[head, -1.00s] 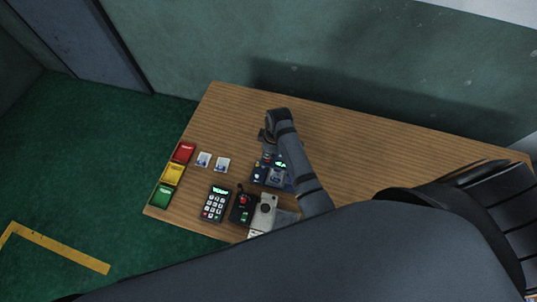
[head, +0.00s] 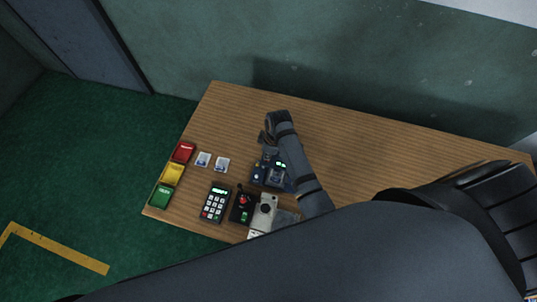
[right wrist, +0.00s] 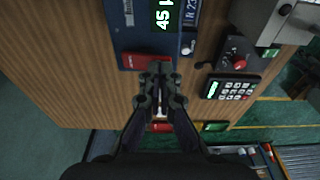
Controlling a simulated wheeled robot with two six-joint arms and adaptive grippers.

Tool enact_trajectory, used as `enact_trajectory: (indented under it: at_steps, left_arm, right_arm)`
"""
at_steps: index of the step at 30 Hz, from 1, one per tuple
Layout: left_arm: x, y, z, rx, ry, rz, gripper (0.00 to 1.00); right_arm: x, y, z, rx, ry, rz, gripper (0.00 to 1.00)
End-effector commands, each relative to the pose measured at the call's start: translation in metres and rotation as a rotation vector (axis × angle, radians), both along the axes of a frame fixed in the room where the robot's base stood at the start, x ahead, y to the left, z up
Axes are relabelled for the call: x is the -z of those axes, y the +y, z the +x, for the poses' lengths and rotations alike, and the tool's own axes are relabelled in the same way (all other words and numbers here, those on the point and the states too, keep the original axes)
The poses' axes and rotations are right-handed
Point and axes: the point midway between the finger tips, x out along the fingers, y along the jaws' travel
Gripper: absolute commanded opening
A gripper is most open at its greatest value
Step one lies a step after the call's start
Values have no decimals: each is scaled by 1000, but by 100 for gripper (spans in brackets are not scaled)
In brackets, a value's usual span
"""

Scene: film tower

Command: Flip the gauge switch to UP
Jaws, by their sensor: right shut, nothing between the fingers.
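The gauge panel (head: 272,174) is a dark blue box on the wooden table. In the right wrist view the panel (right wrist: 140,38) shows a green-lit display (right wrist: 163,14) reading 45, a small pale knob (right wrist: 187,47) and a red piece (right wrist: 137,61) at its near edge. My right gripper (right wrist: 160,68) is shut and empty, its fingertips over the panel's edge beside the red piece. My left gripper is not in view.
A keypad (head: 215,203), a box with a red knob (head: 243,205) and a pale device (head: 263,213) stand close in front. Two cards (head: 203,159) and red (head: 184,151), yellow (head: 173,173) and green (head: 161,196) trays lie left. The table's back right (head: 400,150) is clear.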

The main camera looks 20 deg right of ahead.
Motion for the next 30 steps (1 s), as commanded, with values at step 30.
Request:
enact_trajectory:
  at_steps: [30]
  left_arm:
    - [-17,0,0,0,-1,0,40]
  right_arm:
    - [-33,0,1,0,-3,1,0]
